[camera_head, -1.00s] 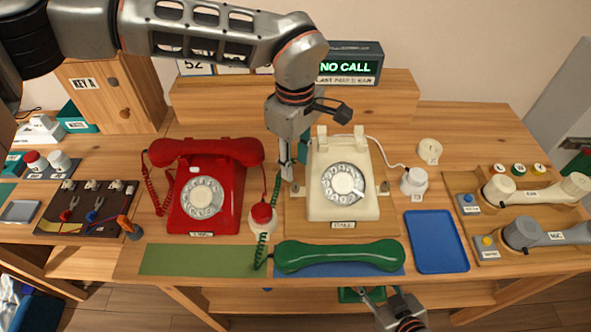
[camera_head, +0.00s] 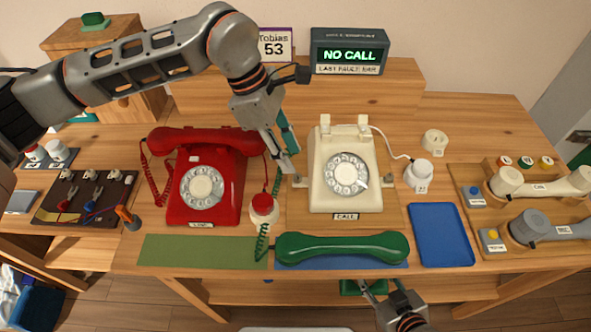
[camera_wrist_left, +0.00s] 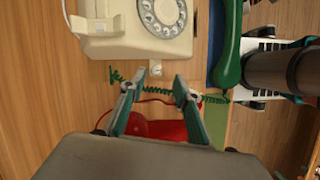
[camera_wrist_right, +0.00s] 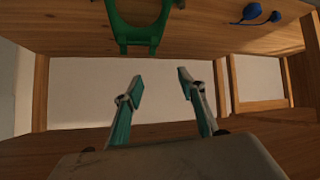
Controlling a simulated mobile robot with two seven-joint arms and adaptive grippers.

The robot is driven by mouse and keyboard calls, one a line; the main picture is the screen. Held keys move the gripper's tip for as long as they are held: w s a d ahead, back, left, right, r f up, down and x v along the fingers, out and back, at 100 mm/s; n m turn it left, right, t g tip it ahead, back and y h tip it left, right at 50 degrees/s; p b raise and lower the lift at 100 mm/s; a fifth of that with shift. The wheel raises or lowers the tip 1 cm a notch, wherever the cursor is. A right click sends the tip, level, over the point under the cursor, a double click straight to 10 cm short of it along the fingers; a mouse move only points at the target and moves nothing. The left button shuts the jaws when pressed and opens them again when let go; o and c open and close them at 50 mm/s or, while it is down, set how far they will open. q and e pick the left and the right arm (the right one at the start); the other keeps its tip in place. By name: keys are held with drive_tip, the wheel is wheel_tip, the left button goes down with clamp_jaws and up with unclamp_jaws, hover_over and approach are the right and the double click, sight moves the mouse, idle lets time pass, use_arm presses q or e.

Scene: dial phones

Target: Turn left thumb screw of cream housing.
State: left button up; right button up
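The cream housing (camera_head: 343,190) with its rotary dial stands upright at the middle of the table. Its left thumb screw (camera_head: 299,181) sits at the housing's left side, and a small metal piece that looks like it (camera_wrist_left: 155,68) shows in the left wrist view. The right thumb screw (camera_head: 388,181) is on the other side. My left gripper (camera_head: 286,158) is beside the housing's left edge. In its wrist view the open, empty fingers (camera_wrist_left: 154,86) straddle the line to the screw, apart from it. My right gripper (camera_wrist_right: 157,85) is open and empty, low in front of the table.
A red phone (camera_head: 204,192) stands left of the left gripper, with a red-and-white item (camera_head: 263,209) and green cord close by. A green handset (camera_head: 342,248) lies in front. A blue tray (camera_head: 440,236) is at right. A sign reading NO CALL (camera_head: 349,54) stands behind.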

sight(298, 176)
use_arm(q)
drive_tip(key=shift+n+h, duration=0.3)
drive_tip(key=shift+n, duration=0.2)
drive_tip(key=x, duration=0.4)
drive_tip(key=w+a+x, duration=0.1)
drive_tip(key=x, duration=0.2)
drive_tip(key=shift+f, duration=0.4)
clamp_jaws()
